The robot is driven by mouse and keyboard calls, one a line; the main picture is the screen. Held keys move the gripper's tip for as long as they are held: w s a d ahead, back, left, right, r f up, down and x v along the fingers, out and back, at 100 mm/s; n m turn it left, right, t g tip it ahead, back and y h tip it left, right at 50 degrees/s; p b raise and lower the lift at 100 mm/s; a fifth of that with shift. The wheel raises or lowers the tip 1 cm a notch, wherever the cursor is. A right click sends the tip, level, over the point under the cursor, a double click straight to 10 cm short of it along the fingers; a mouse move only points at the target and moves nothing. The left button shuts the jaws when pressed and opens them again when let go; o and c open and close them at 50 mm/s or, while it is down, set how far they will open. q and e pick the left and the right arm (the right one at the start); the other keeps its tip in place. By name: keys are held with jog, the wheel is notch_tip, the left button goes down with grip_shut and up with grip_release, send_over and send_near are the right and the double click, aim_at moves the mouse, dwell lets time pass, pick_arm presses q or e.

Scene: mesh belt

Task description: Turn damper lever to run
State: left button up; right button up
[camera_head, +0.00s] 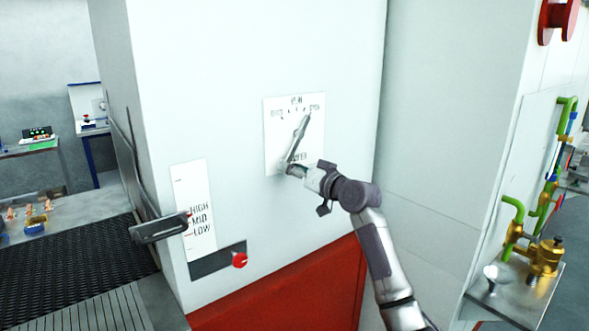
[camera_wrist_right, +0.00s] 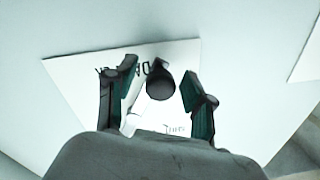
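The damper lever (camera_head: 300,135) is a slim grey bar on a white plate (camera_head: 273,123) fixed to the pale cabinet front. It slants from lower left to upper right, below small lettering that I cannot read surely. My right gripper (camera_head: 291,171) is at the plate's lower edge, by the lever's lower end. In the right wrist view, my right gripper (camera_wrist_right: 165,90) has its fingers apart, one on each side of a dark round knob (camera_wrist_right: 161,86), with gaps showing on both sides. My right gripper hides part of the lower plate. My left gripper is not in view.
A HIGH/MID/LOW plate (camera_head: 189,176) with a dark handle (camera_head: 158,228) sticks out at the left, above a red knob (camera_head: 240,260). A black mesh belt (camera_head: 70,262) lies far left. Green pipes with brass fittings (camera_head: 546,255) are at right.

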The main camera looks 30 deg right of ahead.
grip_shut()
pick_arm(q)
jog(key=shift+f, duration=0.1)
